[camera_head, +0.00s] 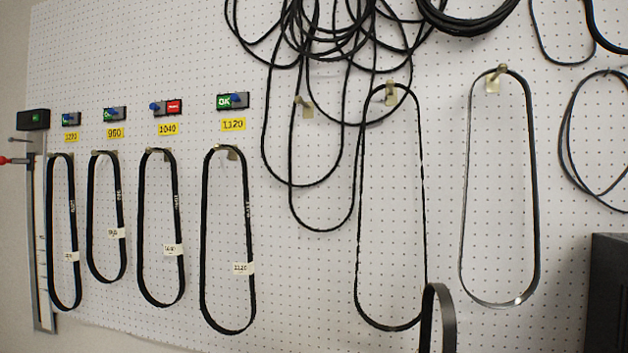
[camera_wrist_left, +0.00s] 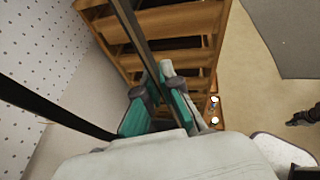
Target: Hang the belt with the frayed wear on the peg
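In the left wrist view my left gripper (camera_wrist_left: 160,78) has its teal fingers closed around a black belt (camera_wrist_left: 140,40), which passes between them. Another strand of black belt runs at the left. In the head view the top loop of a dark belt (camera_head: 445,305) rises at the bottom edge; neither gripper shows there. A peg with a brass plate (camera_head: 304,107) holds no belt. A belt with an uneven, ragged-looking edge (camera_head: 424,200) hangs on the middle peg (camera_head: 390,92). A smoother, shinier belt (camera_head: 535,200) hangs on the right peg (camera_head: 495,78). Wear on the held belt cannot be told.
Several labelled belts (camera_head: 207,250) hang at the left of the white pegboard (camera_head: 300,270), under small switch boxes (camera_head: 232,101). Loose black loops (camera_head: 330,229) hang around the empty peg. A dark cabinet (camera_head: 608,290) stands lower right. A wooden shelf unit (camera_wrist_left: 170,25) shows in the wrist view.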

